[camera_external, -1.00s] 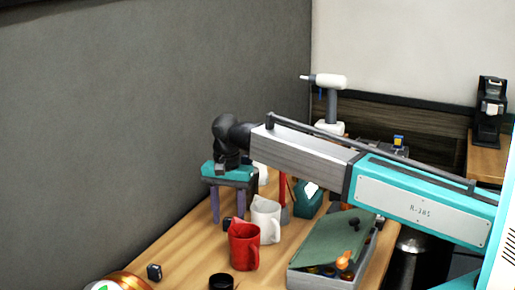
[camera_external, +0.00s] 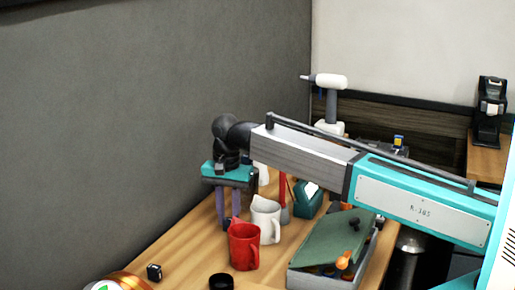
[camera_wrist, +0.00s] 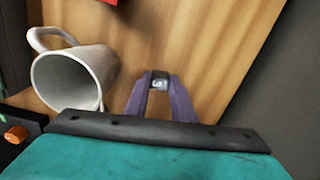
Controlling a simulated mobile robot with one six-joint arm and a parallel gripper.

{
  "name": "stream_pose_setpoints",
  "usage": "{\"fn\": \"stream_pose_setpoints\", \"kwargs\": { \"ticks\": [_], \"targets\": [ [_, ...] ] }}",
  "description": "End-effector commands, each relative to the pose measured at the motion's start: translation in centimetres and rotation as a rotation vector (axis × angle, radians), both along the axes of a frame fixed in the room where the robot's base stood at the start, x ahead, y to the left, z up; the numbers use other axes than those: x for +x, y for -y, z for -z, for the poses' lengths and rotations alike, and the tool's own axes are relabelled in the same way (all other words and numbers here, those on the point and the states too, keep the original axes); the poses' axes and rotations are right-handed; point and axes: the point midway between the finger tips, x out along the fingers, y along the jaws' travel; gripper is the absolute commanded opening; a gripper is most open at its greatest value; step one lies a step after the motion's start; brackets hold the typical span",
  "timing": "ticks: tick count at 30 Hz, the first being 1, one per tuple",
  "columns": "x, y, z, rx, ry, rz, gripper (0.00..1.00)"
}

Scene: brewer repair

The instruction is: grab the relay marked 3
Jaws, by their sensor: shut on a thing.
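My gripper (camera_wrist: 160,82) has purple fingers that are shut on a small dark relay (camera_wrist: 160,84) in the wrist view. The relay has a pale face, and its mark is too small to read. In the external view my gripper (camera_external: 228,220) points down at the wooden table, with the dark relay (camera_external: 228,223) between its fingertips beside the mugs. Another small black relay (camera_external: 154,272) sits apart on the table at the lower left, its mark also unreadable.
A white mug (camera_external: 265,222) stands close to my gripper, with a red mug (camera_external: 243,246) in front of it. A green-lidded toolbox (camera_external: 334,240) is to the right. A black cup (camera_external: 221,282) is at the front. A grey wall (camera_external: 120,120) runs along the left.

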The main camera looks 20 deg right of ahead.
Motion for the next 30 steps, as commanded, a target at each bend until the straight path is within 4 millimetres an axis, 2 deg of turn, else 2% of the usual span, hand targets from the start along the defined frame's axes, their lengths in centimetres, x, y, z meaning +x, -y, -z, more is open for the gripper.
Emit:
{"fn": "stream_pose_setpoints", "kwargs": {
  "ticks": [5,11,24,30],
  "targets": [
    [0.0,0.0,-0.4,0.001,0.001,0.000,0.01],
    [0.1,0.0,-1.9,0.001,0.002,0.000,0.01],
    [0.1,-0.1,-7.5,0.001,0.002,0.000,0.01],
    [0.1,-0.1,-9.3,0.001,0.001,0.000,0.01]
  ]
}}
